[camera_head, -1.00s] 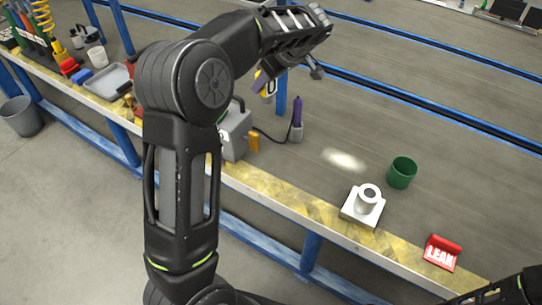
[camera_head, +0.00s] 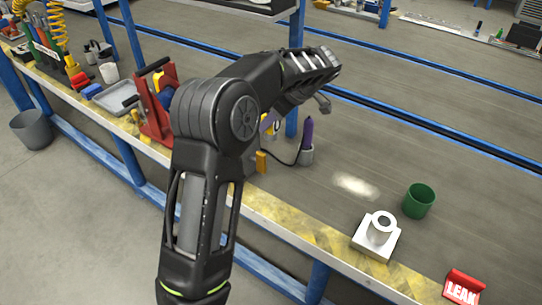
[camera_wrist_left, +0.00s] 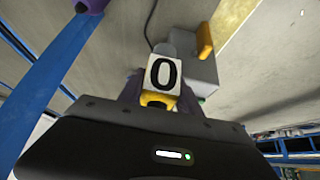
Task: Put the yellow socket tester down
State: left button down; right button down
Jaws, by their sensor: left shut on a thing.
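My left gripper (camera_head: 268,124) is mostly hidden behind my own arm in the head view. Its purple fingers show at the middle of the left wrist view (camera_wrist_left: 160,92). They are shut on the yellow socket tester (camera_wrist_left: 157,101), which carries a white face marked with a black 0. A small yellow bit of the tester (camera_head: 276,129) shows past my arm in the head view. The tester appears held above the bench; the wrist view does not show clearly whether it touches anything. My right gripper is not in view.
A grey box (camera_wrist_left: 188,72) with a yellow block (camera_wrist_left: 205,40) stands beyond the tester. A purple-handled tool (camera_head: 307,135) stands in a grey holder. A white block with a cylinder (camera_head: 375,241), a green cup (camera_head: 418,201) and a red LEAK sign (camera_head: 463,290) lie rightward. Bare bench lies between.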

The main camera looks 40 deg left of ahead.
aim_at(271, 136)
pick_arm(q)
notch_tip(271, 136, down, 6)
jog(key=shift+f+b, duration=0.1)
jog(key=shift+b, duration=0.3)
notch_tip(271, 136, down, 6)
jog(key=shift+b, duration=0.6)
jog(key=shift+f, duration=0.15)
jog(key=c, duration=0.8)
grip_release()
jog(key=shift+c, duration=0.2)
jog(key=shift+r, duration=0.25)
jog(key=p+v, duration=0.2)
jog(key=v, duration=1)
